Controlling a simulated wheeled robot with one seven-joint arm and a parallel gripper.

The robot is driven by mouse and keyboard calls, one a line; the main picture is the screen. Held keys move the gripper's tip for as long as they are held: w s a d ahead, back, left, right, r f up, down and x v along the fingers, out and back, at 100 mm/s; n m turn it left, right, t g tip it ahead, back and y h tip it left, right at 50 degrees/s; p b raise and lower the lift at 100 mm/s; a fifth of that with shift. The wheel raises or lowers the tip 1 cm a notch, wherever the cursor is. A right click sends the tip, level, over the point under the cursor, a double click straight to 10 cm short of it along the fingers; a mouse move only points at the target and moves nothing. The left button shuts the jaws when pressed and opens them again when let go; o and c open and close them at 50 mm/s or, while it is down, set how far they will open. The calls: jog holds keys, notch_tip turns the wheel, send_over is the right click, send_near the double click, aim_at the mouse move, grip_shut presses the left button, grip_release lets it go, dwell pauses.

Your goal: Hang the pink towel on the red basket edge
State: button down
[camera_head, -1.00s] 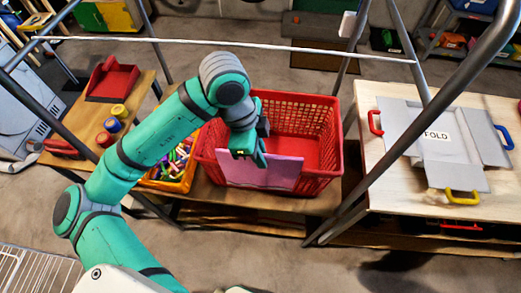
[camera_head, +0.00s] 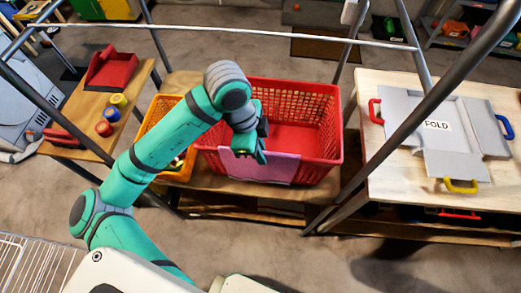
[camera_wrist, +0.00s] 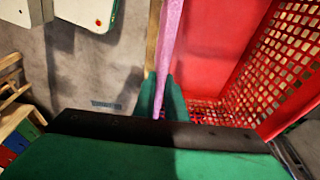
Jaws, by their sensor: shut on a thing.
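The pink towel (camera_head: 270,168) shows as a flat panel in front of the near wall of the red basket (camera_head: 318,168). Its upper edge is near the rim; I cannot tell whether any of it lies over the rim. My gripper (camera_head: 250,156) is shut on the towel's upper part, at the basket's near side. In the wrist view the towel (camera_wrist: 168,45) is a narrow strip seen edge-on between the fingers (camera_wrist: 162,95). The basket's red wall (camera_wrist: 290,60) is to its right there. The basket's visible inside looks empty.
An orange bin (camera_head: 158,135) stands left of the basket, partly behind my arm. Grey metal poles (camera_head: 405,105) and a white line (camera_head: 250,32) frame the area. A table with a grey folding board (camera_head: 440,115) is at right. A wooden bench (camera_head: 75,125) is at left.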

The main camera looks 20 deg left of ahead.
jog(key=c, duration=1.7)
grip_release()
jog(key=shift+r, duration=0.1)
jog(key=v, duration=1)
jog(key=shift+a+r, duration=0.15)
jog(key=shift+r, duration=0.15)
